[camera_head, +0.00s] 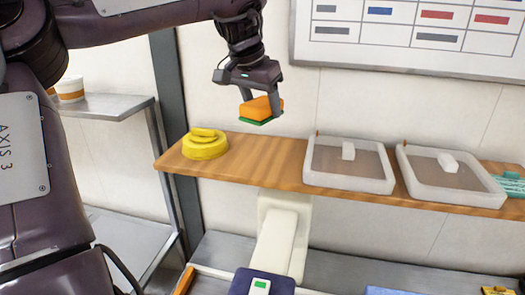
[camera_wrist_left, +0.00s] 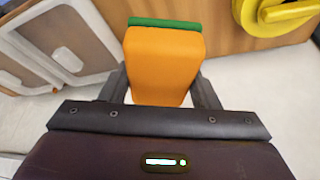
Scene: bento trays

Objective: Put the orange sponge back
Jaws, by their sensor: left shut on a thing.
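The orange sponge (camera_head: 258,108) has a green scouring layer on its underside. My left gripper (camera_head: 262,98) is shut on it and holds it in the air, in front of or above the wooden shelf (camera_head: 266,160). In the left wrist view the sponge (camera_wrist_left: 165,62) sits between the fingers of the left gripper (camera_wrist_left: 162,85), with its green layer at the far end. The shelf's wood shows beyond it. My right gripper is not in view.
A yellow round object (camera_head: 205,150) stands at the shelf's left end. Two lidded trays (camera_head: 345,184) (camera_head: 450,198) and a teal item (camera_head: 508,183) stand on its right half. The shelf between yellow object and trays is clear. A whiteboard (camera_head: 410,62) hangs behind.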

